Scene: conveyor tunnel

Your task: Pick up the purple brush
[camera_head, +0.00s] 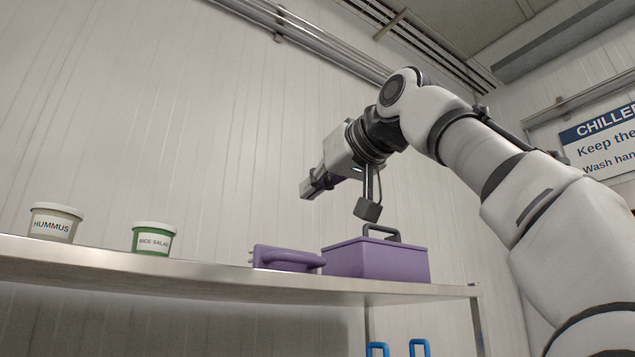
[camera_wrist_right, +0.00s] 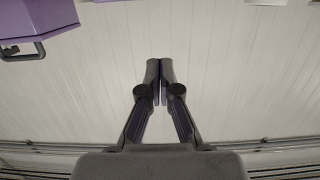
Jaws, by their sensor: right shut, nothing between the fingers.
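The purple brush (camera_head: 289,258), with a looped handle, lies on the metal shelf (camera_head: 180,276) in the head view, just left of a purple box (camera_head: 375,262). My right gripper (camera_head: 308,191) is above the brush and apart from it, pointing left. In the right wrist view its fingertips (camera_wrist_right: 160,66) are together with nothing between them. A sliver of purple at that view's top edge may be the brush, but too little shows to be sure. My left gripper is not in view.
The purple box has a dark handle on its lid and also shows in the wrist view (camera_wrist_right: 38,20). A hummus tub (camera_head: 56,222) and a green rice salad tub (camera_head: 153,239) stand left on the shelf. A ribbed wall (camera_head: 200,120) rises behind.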

